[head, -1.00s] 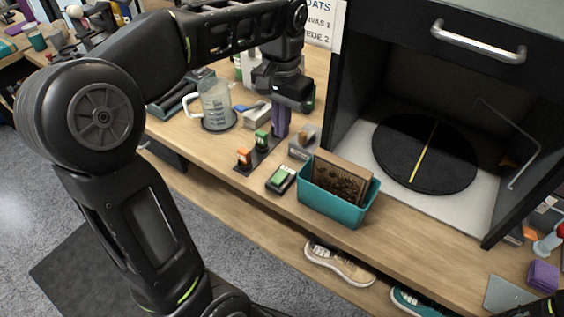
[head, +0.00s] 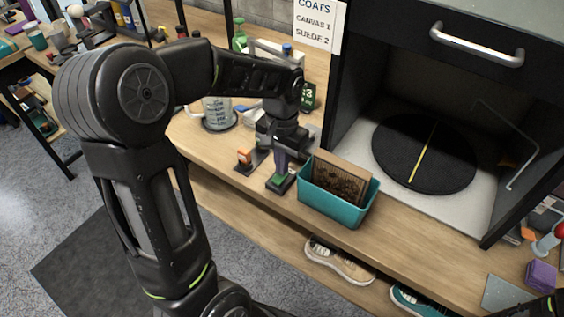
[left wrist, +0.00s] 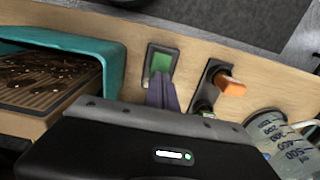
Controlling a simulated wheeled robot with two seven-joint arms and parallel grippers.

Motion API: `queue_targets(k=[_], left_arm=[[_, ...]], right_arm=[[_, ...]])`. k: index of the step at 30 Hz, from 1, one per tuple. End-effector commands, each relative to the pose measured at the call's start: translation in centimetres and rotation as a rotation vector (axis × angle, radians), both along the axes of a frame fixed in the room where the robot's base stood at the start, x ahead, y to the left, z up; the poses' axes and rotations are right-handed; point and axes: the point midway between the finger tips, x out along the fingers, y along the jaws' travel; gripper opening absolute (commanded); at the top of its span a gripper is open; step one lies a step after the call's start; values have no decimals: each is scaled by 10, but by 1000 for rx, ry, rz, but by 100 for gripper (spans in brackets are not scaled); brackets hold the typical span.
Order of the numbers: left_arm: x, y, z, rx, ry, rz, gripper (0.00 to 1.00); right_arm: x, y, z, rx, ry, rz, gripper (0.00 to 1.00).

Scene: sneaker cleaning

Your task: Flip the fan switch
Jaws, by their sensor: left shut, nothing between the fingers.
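A small dark box with a green rocker switch (head: 277,182) sits on the wooden bench, just left of the teal bin; it also shows in the left wrist view (left wrist: 161,62). I cannot read a label, so I cannot tell whether it is the fan switch. My left gripper (head: 281,172) is shut and empty, pointing down at it. In the left wrist view its purple fingers (left wrist: 161,88) reach the green rocker's near edge; touching or just apart, I cannot tell. My right gripper is not in view.
The teal bin (head: 338,208) holding a brown textured board (head: 338,178) stands right beside the green switch. A measuring jug (head: 218,112) stands behind. A dark open cabinet with a black round turntable (head: 424,152) is on the right. Shoes (head: 338,262) lie on the lower shelf.

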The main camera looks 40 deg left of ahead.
Motion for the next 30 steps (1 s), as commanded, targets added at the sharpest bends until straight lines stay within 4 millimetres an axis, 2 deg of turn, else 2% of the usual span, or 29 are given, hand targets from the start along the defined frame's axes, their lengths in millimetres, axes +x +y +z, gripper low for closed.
queue_targets(k=[5,9,17,30], left_arm=[[0,0,0,0,3,0,0],[2,0,-1,-1,45,0,0],[1,0,-3,-1,49,1,0],[-13,0,1,-1,49,1,0]], right_arm=[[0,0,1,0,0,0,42],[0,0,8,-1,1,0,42],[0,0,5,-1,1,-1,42],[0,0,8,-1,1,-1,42]])
